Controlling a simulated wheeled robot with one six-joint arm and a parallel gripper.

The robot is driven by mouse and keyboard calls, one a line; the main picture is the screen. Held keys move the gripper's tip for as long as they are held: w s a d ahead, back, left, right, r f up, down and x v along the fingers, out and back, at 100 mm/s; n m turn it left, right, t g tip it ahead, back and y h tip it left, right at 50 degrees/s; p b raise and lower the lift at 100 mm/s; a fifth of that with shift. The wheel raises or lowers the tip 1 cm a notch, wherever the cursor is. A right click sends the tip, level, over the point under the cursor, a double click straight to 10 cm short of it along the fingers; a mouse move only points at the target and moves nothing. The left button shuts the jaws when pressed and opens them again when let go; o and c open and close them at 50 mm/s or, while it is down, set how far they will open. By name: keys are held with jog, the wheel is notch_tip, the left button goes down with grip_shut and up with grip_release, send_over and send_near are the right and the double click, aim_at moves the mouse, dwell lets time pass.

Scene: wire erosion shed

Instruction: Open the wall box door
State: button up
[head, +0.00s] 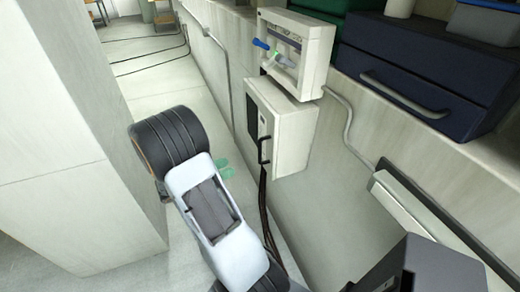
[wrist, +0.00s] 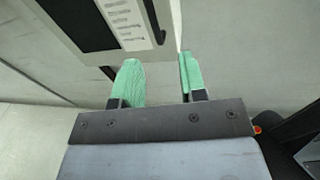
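The wall box (head: 292,133) is a pale grey box low on the wall in the head view, with a dark window and a black bar handle (head: 265,150) on its front. Its door looks shut. My gripper (head: 225,170) shows by its green fingertips, left of the box and apart from the handle. In the wrist view my gripper (wrist: 163,78) is open, with nothing between its two green fingers. A box front with a dark window (wrist: 82,22) and a printed label (wrist: 129,22) shows at the top there, just beyond the fingers.
Dark blue drawers (head: 425,70) stand at the right. A conduit runs along the wall. Dark cables hang below the box. A pale pillar (head: 70,130) stands at left.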

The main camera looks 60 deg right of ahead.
aim_at(260, 161)
jog(key=shift+n+h, duration=0.5)
jog(key=p+x, duration=0.1)
jog(key=x, duration=0.8)
jog(key=p+x, duration=0.1)
jog(key=x, duration=0.4)
jog(key=shift+w+d+f+p, duration=0.25)
jog(key=shift+w+d+p, duration=0.1)
grip_shut()
